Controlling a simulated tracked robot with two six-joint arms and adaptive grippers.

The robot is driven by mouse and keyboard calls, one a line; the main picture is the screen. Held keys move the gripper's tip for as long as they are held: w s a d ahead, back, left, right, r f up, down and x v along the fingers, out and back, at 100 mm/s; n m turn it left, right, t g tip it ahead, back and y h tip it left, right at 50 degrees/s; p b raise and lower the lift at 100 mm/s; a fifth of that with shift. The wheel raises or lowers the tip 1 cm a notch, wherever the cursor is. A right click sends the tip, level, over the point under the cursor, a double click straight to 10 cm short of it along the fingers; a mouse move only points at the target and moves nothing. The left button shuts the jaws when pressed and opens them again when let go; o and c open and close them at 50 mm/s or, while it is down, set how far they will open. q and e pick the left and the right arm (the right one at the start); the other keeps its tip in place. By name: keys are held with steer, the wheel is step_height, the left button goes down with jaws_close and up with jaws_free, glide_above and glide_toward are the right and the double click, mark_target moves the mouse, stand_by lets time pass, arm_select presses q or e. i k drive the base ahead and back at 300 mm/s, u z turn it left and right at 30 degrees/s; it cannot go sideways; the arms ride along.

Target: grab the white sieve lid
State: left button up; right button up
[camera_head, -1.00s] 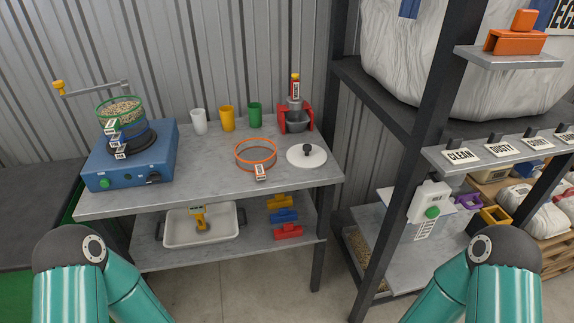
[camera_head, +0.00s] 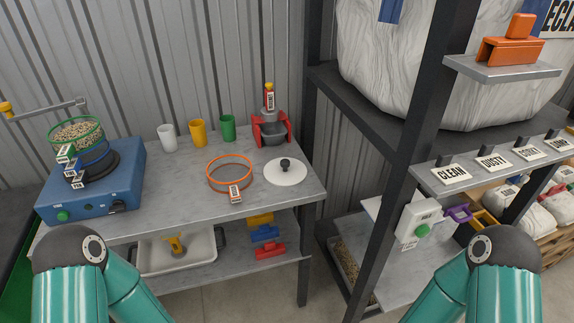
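The white sieve lid (camera_head: 286,174) is a flat round disc with a dark knob. It lies on the right part of the grey metal table (camera_head: 180,197), near its right edge. An orange-rimmed sieve ring (camera_head: 230,174) with a white tag sits just left of the lid, apart from it. My two teal arms show only as elbow parts at the bottom left and bottom right. Neither gripper is in the picture.
Left of the ring stands a blue shaker (camera_head: 93,182) with stacked sieves. White, yellow (camera_head: 198,133) and green cups line the back. A red-framed device (camera_head: 271,127) stands behind the lid. A dark shelf post (camera_head: 420,130) rises to the right.

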mark_target(282, 172)
steer(key=z, duration=0.3)
steer(key=i, duration=0.4)
steer(key=u, duration=2.6)
steer(key=k, duration=0.5)
steer(key=z, duration=0.5)
steer(key=i, duration=0.5)
steer(key=z, duration=0.6)
steer(key=k, duration=0.2)
steer(key=z, duration=0.1)
